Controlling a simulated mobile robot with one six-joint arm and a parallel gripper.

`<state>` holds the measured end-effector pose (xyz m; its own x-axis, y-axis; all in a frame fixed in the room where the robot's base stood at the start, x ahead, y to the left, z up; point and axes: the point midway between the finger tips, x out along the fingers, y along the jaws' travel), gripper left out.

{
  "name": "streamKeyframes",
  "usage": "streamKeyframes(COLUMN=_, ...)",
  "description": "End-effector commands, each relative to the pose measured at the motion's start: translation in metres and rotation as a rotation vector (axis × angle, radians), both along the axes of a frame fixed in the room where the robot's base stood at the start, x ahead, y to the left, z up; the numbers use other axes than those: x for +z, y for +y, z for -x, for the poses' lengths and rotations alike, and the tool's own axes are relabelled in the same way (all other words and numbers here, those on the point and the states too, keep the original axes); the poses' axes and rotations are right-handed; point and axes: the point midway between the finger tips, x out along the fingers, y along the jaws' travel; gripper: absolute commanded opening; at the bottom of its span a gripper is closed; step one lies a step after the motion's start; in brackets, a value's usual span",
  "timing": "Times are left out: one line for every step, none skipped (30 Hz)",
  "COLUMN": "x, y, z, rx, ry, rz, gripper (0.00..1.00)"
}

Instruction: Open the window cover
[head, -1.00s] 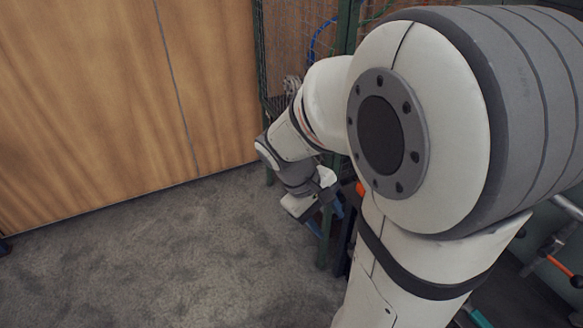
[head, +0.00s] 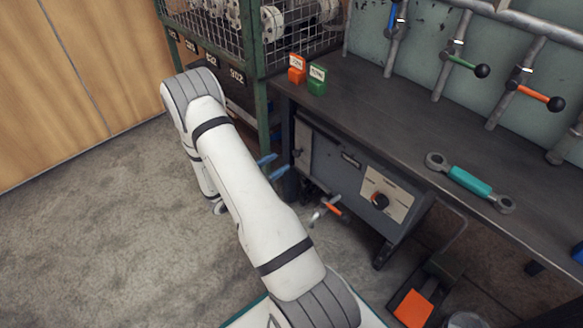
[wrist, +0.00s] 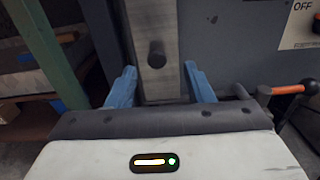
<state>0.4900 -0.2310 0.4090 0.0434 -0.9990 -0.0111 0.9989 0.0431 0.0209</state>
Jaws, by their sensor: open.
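In the wrist view a light grey metal plate, which looks like the window cover (wrist: 165,86), stands upright on a dark grey face. A dark round knob (wrist: 157,54) sticks out of it. My gripper (wrist: 160,69) has its two blue fingers apart, one on each side of the plate, with the knob between and just past the tips. I cannot tell whether the fingers touch anything. In the head view the cover (head: 303,143) is at the left end of the grey cabinet (head: 345,180) under the bench. My gripper (head: 282,162) is just left of it.
An orange-handled lever (head: 328,210) shows low beside the cabinet and also at the right of the wrist view (wrist: 288,90). The cabinet carries a black dial (head: 380,201). A green-framed cage rack (head: 262,110) stands close at left.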

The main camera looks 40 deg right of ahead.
Motion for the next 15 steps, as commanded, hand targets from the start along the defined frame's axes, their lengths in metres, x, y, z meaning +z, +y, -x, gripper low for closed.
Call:
streamKeyframes(x=-0.012, y=0.000, z=-0.001, rx=0.015, ry=0.012, rz=0.006, gripper=0.47)
streamKeyframes(x=-0.015, y=-0.001, z=-0.002, rx=0.022, ry=0.016, rz=0.009, gripper=0.47)
streamKeyframes(x=-0.017, y=-0.002, z=-0.003, rx=0.028, ry=0.020, rz=0.011, gripper=0.47)
streamKeyframes(x=-0.018, y=-0.004, z=-0.004, rx=0.030, ry=0.021, rz=0.013, gripper=0.47)
streamKeyframes(x=-0.019, y=-0.007, z=-0.004, rx=0.032, ry=0.022, rz=0.014, gripper=0.47)
streamKeyframes(x=-0.019, y=-0.011, z=-0.005, rx=0.033, ry=0.022, rz=0.014, gripper=0.47)
streamKeyframes(x=-0.019, y=-0.016, z=-0.005, rx=0.031, ry=0.021, rz=0.014, gripper=0.47)
streamKeyframes(x=-0.019, y=-0.020, z=-0.005, rx=0.031, ry=0.021, rz=0.014, gripper=0.47)
streamKeyframes(x=-0.019, y=-0.027, z=-0.005, rx=0.031, ry=0.020, rz=0.014, gripper=0.47)
streamKeyframes(x=-0.019, y=-0.032, z=-0.006, rx=0.029, ry=0.019, rz=0.013, gripper=0.47)
streamKeyframes(x=-0.019, y=-0.037, z=-0.006, rx=0.030, ry=0.019, rz=0.013, gripper=0.47)
streamKeyframes(x=-0.019, y=-0.044, z=-0.006, rx=0.029, ry=0.019, rz=0.013, gripper=0.47)
streamKeyframes(x=-0.019, y=-0.049, z=-0.007, rx=0.030, ry=0.020, rz=0.014, gripper=0.47)
streamKeyframes(x=-0.019, y=-0.053, z=-0.007, rx=0.031, ry=0.020, rz=0.014, gripper=0.47)
streamKeyframes(x=-0.019, y=-0.059, z=-0.008, rx=0.030, ry=0.019, rz=0.013, gripper=0.47)
